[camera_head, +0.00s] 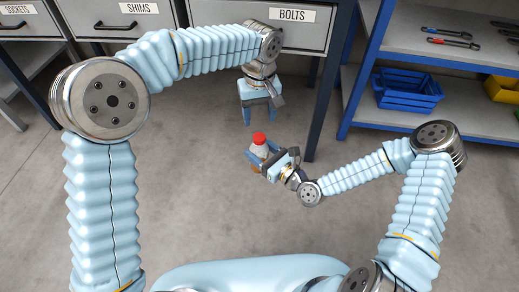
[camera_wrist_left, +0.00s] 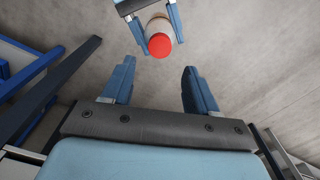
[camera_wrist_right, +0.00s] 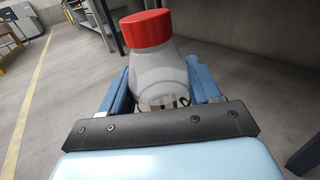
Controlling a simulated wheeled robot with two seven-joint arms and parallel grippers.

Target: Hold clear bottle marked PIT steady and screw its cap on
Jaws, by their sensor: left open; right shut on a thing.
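The clear bottle (camera_head: 258,151) is upright between the fingers of my right gripper (camera_head: 264,160), which is shut on it above the floor. In the right wrist view the bottle (camera_wrist_right: 160,75) looks greyish, and dark lettering on its lower part is mostly hidden by the gripper. The red cap (camera_head: 259,138) sits on top of the bottle's neck; it also shows in the right wrist view (camera_wrist_right: 146,29) and left wrist view (camera_wrist_left: 160,45). How tightly it sits cannot be told. My left gripper (camera_head: 261,117) is open and empty, above and apart from the cap.
Drawers labelled SOCKETS, SHIMS and BOLTS (camera_head: 290,32) stand at the back. A blue-framed shelf (camera_head: 450,60) at the right holds a blue crate (camera_head: 405,92), a yellow bin (camera_head: 503,88) and hand tools. A dark post (camera_head: 330,85) stands close behind the grippers. The grey floor is clear.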

